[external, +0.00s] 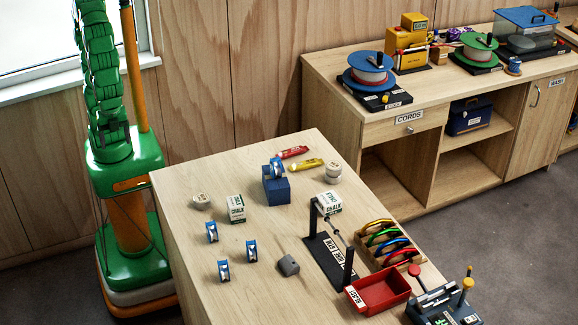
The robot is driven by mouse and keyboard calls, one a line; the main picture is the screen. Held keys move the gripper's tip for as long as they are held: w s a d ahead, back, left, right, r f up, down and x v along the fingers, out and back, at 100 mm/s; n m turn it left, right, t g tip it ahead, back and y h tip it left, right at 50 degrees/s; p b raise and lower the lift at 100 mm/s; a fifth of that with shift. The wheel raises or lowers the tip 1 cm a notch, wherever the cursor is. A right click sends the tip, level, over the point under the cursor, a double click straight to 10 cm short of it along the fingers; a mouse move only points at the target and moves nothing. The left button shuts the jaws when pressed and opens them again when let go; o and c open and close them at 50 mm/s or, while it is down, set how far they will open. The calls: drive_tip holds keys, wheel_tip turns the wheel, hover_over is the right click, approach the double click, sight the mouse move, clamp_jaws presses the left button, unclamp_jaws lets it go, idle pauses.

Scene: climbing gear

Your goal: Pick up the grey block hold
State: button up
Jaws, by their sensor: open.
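The grey block hold (289,266) is a small, dark grey, rounded block. It lies on the wooden table (190,225), toward the table's near side, with nothing on it. Bare table surrounds it. My green arm rises at the far left and leaves the picture at the top. My gripper is not visible in this view, and my arm is well apart from the block.
Small blue-and-white devices (252,251) stand left of the block. A black stand with posts (325,252) stands close on its right, with a red tray (372,299) beyond. Chalk boxes (236,209) and a blue block (276,188) stand farther back.

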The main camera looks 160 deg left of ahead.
drive_tip(key=w+a+r+t, duration=0.1)
drive_tip(key=w+a, duration=0.1)
drive_tip(key=w, duration=0.8)
drive_tip(key=w+a+r+t, duration=0.1)
drive_tip(key=w+a, duration=0.2)
drive_tip(key=w, duration=0.6)
drive_tip(key=n+t+y, duration=0.1)
drive_tip(key=t, duration=0.2)
approach(287, 260)
drive_tip(key=f, duration=0.2)
drive_tip(key=shift+w+x, duration=0.2)
drive_tip(key=shift+x, duration=1.75)
drive_tip(key=shift+w+x, duration=0.15)
drive_tip(key=shift+x, duration=1.75)
drive_tip(key=shift+r, duration=0.15)
drive_tip(key=shift+c, duration=0.3)
drive_tip(key=c, duration=1.1)
drive_tip(key=shift+r, duration=0.1)
